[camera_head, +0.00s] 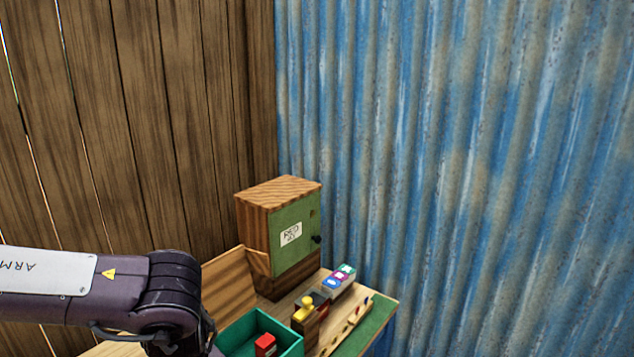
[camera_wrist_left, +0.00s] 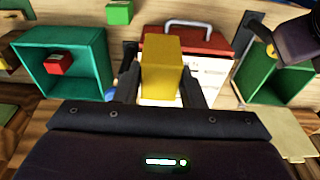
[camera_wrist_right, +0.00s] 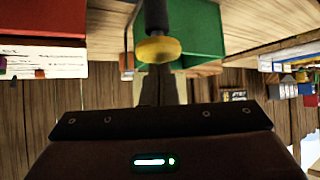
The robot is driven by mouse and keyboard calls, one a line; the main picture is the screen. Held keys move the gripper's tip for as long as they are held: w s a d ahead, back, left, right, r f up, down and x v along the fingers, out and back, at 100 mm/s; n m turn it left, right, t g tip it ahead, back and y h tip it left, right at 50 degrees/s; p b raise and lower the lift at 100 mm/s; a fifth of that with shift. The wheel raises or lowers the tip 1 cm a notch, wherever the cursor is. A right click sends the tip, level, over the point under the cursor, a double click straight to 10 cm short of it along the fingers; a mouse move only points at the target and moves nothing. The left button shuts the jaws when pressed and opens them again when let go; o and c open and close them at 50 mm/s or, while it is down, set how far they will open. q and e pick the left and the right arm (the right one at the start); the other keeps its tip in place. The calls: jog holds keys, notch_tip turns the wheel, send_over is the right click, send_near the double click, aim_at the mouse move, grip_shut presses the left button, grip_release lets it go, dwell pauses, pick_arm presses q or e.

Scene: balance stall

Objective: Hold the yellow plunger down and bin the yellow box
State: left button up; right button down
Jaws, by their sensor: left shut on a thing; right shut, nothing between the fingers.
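The yellow box (camera_wrist_left: 161,66) is held between the fingers of my left gripper (camera_wrist_left: 161,85), which is shut on it. The yellow plunger (camera_wrist_right: 158,49), a round yellow cap on a black stem, shows in the right wrist view. My right gripper (camera_wrist_right: 157,88) is shut and empty, with its fingertips right at the cap; I cannot tell whether they touch. Behind the plunger is a green bin (camera_wrist_right: 200,30), which also shows at the right of the left wrist view (camera_wrist_left: 277,85). A teal bin (camera_wrist_left: 98,45) at the left holds a red box (camera_wrist_left: 58,64).
A red case with a metal handle (camera_wrist_left: 205,42) and a white written sheet (camera_wrist_left: 208,75) lie behind the yellow box. A green block (camera_wrist_left: 119,12) sits further back. In the head view, a wooden cabinet with a green door (camera_head: 296,240) stands by the corrugated wall.

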pick_arm(q)
jog(key=shift+r+p, duration=4.45)
jog(key=shift+r, duration=0.25)
